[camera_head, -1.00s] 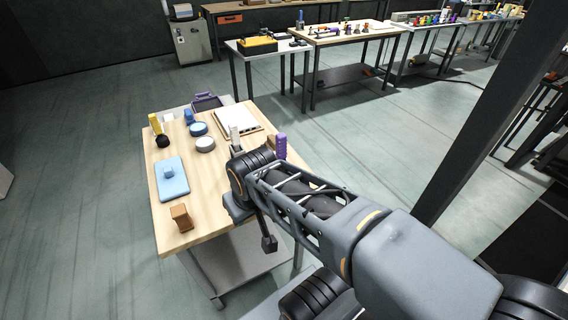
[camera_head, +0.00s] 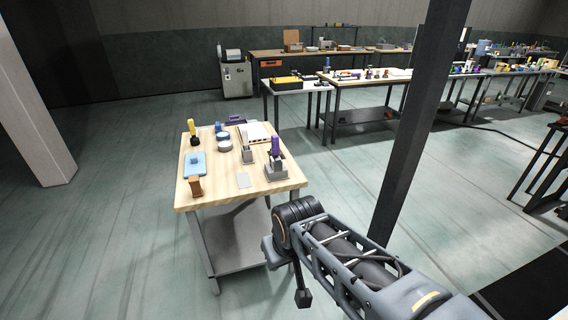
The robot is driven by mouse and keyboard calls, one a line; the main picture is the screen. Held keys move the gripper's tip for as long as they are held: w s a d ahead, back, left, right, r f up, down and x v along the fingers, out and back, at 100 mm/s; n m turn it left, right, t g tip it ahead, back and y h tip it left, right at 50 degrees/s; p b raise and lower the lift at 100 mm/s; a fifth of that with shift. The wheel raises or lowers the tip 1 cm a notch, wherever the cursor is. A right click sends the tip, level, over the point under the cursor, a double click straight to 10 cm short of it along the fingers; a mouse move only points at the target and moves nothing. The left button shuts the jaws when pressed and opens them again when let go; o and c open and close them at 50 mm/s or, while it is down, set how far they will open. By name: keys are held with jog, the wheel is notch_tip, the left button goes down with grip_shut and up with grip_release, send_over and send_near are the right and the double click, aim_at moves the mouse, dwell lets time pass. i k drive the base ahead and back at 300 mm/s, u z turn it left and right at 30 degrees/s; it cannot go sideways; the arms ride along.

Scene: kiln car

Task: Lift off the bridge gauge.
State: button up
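On the wooden table (camera_head: 222,183), a purple upright piece (camera_head: 276,147) stands at a grey block-like fixture (camera_head: 276,168) near the right edge. A second grey upright piece (camera_head: 247,153) stands left of it. I cannot tell for sure which of these is the bridge gauge. My arm reaches in from the lower right and ends in front of the table, apart from everything on it. A small dark end piece (camera_head: 302,297) hangs below my arm; it may be part of my gripper. No fingertips can be made out, and nothing held shows.
The table also bears a blue plate (camera_head: 195,166), a brown block (camera_head: 196,187), round pieces (camera_head: 224,145), a white board (camera_head: 258,132) and a flat grey plate (camera_head: 244,180). A dark post (camera_head: 420,125) stands right of the table. Floor is clear to the left.

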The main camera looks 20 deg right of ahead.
aim_at(278, 164)
jog(key=z, duration=0.85)
jog(key=i, duration=1.15)
jog(key=u, duration=0.25)
